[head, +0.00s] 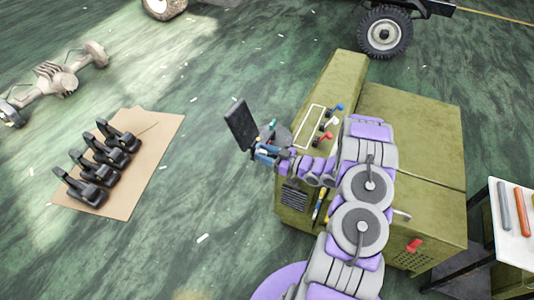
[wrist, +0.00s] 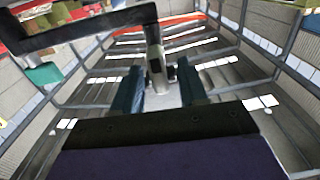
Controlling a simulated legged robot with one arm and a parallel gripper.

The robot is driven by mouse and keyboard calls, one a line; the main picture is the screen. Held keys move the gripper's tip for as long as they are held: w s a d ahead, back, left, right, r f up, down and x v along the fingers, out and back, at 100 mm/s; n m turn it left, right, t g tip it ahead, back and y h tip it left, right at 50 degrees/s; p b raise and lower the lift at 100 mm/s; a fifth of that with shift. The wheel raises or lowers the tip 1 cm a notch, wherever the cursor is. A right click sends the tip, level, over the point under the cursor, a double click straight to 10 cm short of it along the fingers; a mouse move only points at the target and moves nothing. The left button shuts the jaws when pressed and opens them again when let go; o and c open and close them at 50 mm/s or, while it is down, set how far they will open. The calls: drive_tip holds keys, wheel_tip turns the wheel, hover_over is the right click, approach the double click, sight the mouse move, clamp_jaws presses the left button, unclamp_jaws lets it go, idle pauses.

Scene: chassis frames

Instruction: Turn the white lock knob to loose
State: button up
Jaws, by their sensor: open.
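The white lock knob (head: 333,122) is a small pale lever knob on the green machine's (head: 405,125) top panel, between a blue knob (head: 338,108) and red knobs (head: 326,137). My gripper (head: 264,153) is left of and below it in the head view, beside a dark screen (head: 240,125), apart from the knob. In the wrist view my gripper (wrist: 160,88) has its two dark fingers spread. A pale post (wrist: 155,65) shows between or beyond them; I cannot tell if it touches. The white knob cannot be made out in the wrist view.
A red handle (head: 413,246) is on the machine's lower side. A white table with tools (head: 515,215) stands at the right. Black parts (head: 97,165) lie on cardboard (head: 150,150) at the left. The green floor between the cardboard and the machine is clear.

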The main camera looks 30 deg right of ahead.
drive_tip(key=shift+a, duration=0.35)
drive_tip(key=shift+d, duration=0.8)
drive_tip(key=c, duration=0.6)
drive_tip(key=shift+a, duration=0.15)
clamp_jaws()
drive_tip(key=shift+a, duration=0.1)
